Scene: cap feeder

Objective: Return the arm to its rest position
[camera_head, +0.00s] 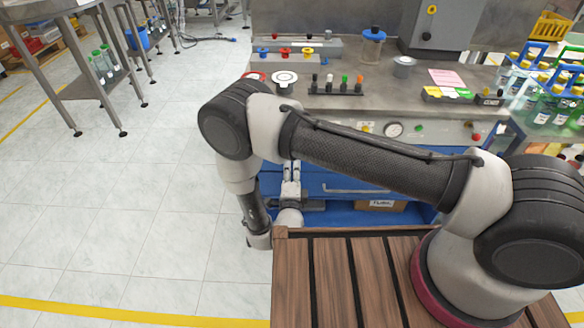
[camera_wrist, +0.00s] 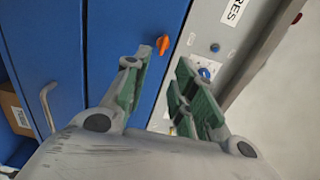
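My arm (camera_head: 370,155) stretches left from its mount on the slatted wooden top and bends down at the elbow. My gripper (camera_head: 291,172) is partly seen below the forearm, low in front of the blue cabinet (camera_head: 335,187) under the workbench. In the wrist view my gripper (camera_wrist: 165,75) shows two green-padded fingers standing apart with nothing between them. Beyond them are a blue cabinet front (camera_wrist: 120,35), an orange knob (camera_wrist: 162,45) and a grey panel (camera_wrist: 210,45).
The steel workbench (camera_head: 340,75) holds bottle-like pieces (camera_head: 345,84), coloured caps and a cap stand. Crates of green bottles (camera_head: 555,105) stand at right. A steel table (camera_head: 75,45) stands at left. The tiled floor at left (camera_head: 110,215) is clear.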

